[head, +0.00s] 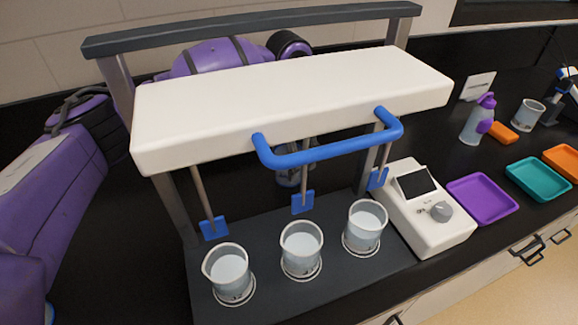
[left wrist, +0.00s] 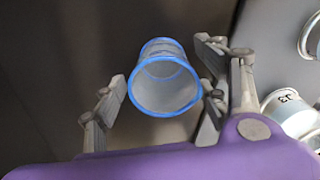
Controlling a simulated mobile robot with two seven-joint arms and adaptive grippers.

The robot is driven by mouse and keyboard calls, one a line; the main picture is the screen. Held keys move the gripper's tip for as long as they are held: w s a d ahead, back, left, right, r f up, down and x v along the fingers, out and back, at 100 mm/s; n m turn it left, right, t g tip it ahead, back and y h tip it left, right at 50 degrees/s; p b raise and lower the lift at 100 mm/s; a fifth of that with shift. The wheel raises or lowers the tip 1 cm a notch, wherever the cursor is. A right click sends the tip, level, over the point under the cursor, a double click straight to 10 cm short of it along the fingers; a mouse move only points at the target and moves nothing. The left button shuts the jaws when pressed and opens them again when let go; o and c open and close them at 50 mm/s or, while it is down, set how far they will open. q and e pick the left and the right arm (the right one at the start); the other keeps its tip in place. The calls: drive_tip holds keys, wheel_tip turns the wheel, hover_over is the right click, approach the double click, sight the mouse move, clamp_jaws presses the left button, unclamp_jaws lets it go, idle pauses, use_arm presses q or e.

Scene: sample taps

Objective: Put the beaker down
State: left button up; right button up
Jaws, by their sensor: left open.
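In the left wrist view a clear, blue-edged beaker (left wrist: 165,92) stands between the fingers of my left gripper (left wrist: 162,80), its wide mouth toward the camera. The fingers are open, one on each side of the beaker. They lie close to its wall; I cannot tell whether either touches. The surface under it is dark and plain. In the head view my purple left arm passes behind the white stirrer housing (head: 290,95), which hides most of the gripper. A small greyish shape shows below the housing, too hidden to identify surely. My right gripper is not in view.
Three water-filled beakers (head: 302,250) stand on the stirrer's dark base, below blue paddles (head: 303,202). A blue handle (head: 325,152) juts forward. A control box (head: 425,225), purple tray (head: 482,198), teal tray (head: 540,178) and bottle (head: 478,120) are at right.

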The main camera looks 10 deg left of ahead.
use_arm(q)
drive_tip(key=c, duration=1.1)
